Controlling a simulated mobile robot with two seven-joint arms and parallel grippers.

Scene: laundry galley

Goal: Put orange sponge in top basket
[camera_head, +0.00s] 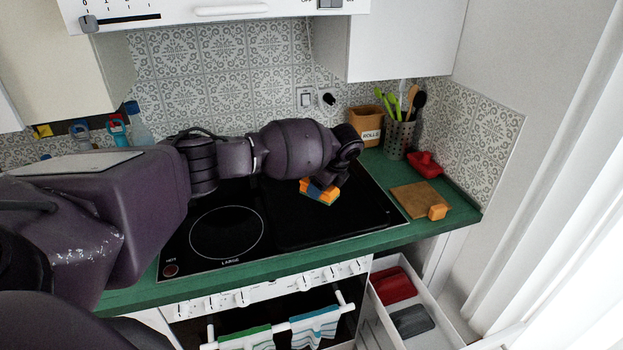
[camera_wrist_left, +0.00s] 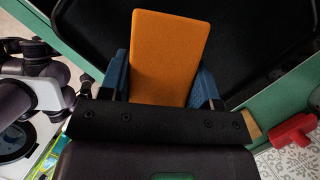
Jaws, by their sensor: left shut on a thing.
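The orange sponge (camera_wrist_left: 168,55) stands out between the blue fingers of my left gripper (camera_wrist_left: 165,88) in the left wrist view. My left gripper is shut on it. In the head view my left gripper (camera_head: 320,191) holds the sponge (camera_head: 331,196) low over the right part of the black hob; I cannot tell whether the sponge touches the surface. No thing is clearly marked as the top basket. A white open drawer (camera_head: 372,312) at the lower right holds a red and a dark grey item. My right gripper is not in view.
A wooden board (camera_head: 408,200) with a small orange block (camera_head: 437,212) lies right of the hob (camera_head: 180,250). A red object (camera_head: 426,166), a utensil holder (camera_head: 398,138) and a brown box (camera_head: 366,128) stand behind. Towels (camera_head: 313,328) hang on the oven rail. Wall cabinets overhang the counter.

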